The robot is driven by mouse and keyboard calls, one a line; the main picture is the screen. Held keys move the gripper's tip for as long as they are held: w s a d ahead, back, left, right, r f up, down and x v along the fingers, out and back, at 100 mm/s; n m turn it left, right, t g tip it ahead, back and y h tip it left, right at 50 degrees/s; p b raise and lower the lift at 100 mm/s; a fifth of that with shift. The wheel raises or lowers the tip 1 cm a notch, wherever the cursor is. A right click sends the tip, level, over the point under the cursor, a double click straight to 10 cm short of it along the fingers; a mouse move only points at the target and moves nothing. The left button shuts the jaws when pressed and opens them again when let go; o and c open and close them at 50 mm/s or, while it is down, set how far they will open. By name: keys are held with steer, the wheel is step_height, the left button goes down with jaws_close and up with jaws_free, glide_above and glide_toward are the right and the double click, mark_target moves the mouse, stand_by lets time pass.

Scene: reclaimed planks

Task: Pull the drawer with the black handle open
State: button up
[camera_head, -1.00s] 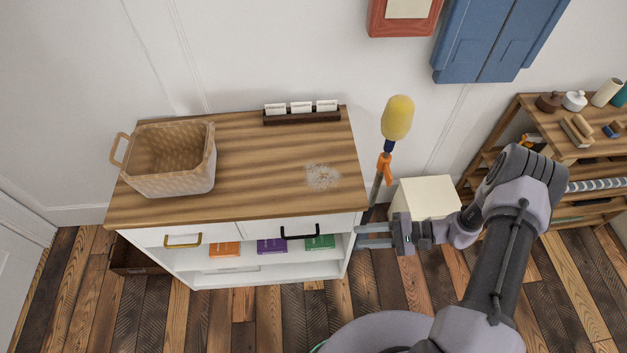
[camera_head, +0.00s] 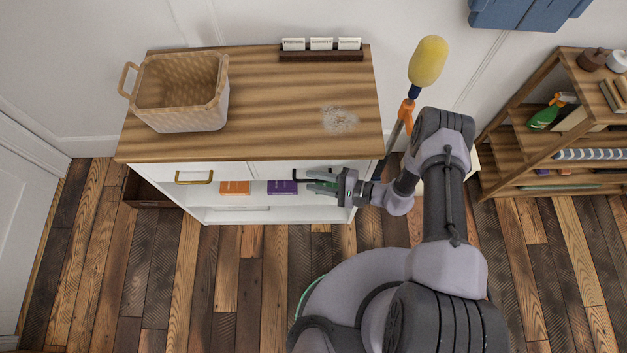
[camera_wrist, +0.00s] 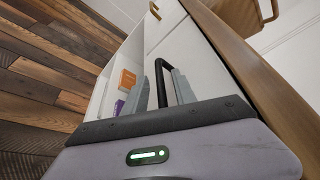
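The black handle (camera_head: 299,179) is on the right-hand drawer (camera_head: 267,168) of a white cabinet, and this drawer is closed. In the wrist view the black handle (camera_wrist: 160,68) stands out from the white drawer front (camera_wrist: 192,48). My gripper (camera_head: 313,182) is at the right part of the handle, partly covering it. In the wrist view my gripper (camera_wrist: 161,88) is open, with one finger on each side of the handle bar. A gap shows around the bar, and I see no clear contact.
A wicker basket (camera_head: 180,115), a card holder (camera_head: 321,56) and a pale crumb patch (camera_head: 339,119) are on the wooden top (camera_head: 270,110). The left drawer has a gold handle (camera_head: 194,177). Boxes sit on the shelf below. A yellow duster (camera_head: 428,62) stands at right.

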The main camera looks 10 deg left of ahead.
steer(key=shift+a, duration=0.4)
jaws_close()
stand_by(1.2)
